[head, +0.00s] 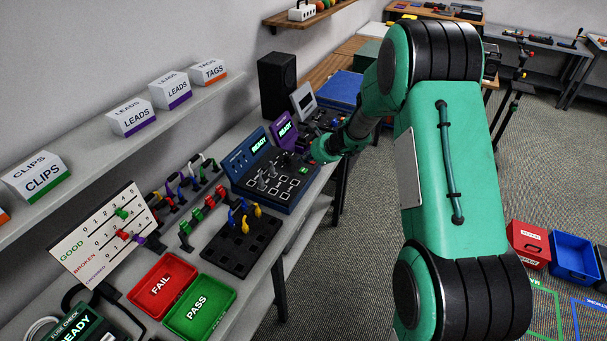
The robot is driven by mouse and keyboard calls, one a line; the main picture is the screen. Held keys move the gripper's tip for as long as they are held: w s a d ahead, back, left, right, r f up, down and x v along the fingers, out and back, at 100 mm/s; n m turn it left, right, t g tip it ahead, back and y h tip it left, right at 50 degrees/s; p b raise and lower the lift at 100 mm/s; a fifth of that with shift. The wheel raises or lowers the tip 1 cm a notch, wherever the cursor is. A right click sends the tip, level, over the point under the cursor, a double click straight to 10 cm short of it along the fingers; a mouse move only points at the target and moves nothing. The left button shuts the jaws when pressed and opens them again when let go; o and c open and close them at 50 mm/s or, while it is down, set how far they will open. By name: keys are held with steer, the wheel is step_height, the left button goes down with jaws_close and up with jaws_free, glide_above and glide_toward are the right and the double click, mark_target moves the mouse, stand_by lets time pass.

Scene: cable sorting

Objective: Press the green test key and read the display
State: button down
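A blue tester (238,163) stands on the bench, left of my arm's end. Its raised panel has a lit display (262,143) reading READY. A small green key (304,170) shows at the right of its sloped top, which also carries white outlined squares and dark plugs. Behind it a purple unit (280,122) has its own display (285,130) reading READY. My gripper (303,147) is small and dark beside the purple unit, above and behind the green key in the picture. Its fingers blend into dark parts there, so their opening cannot be made out.
A black rack (222,258) with blue and yellow plugs stands in front of the tester. A red FAIL tray (163,287) and a green PASS tray (200,307) lie nearer. A fuse checker (82,332) reads READY. A black speaker (277,85) and grey-screened device (304,100) stand behind.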

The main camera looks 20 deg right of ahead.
steer(key=shift+f+b, duration=0.95)
steer(key=shift+f, duration=0.25)
steer(key=shift+f+b, duration=0.8)
steer(key=shift+b, duration=0.2)
stand_by(1.5)
steer(key=shift+r, duration=0.1)
stand_by(0.4)
steer(key=shift+r+p, duration=0.45)
steer(key=shift+r, duration=0.2)
steer(key=shift+r, duration=0.15)
steer(key=shift+r+p, duration=1.65)
steer(key=shift+r, duration=0.75)
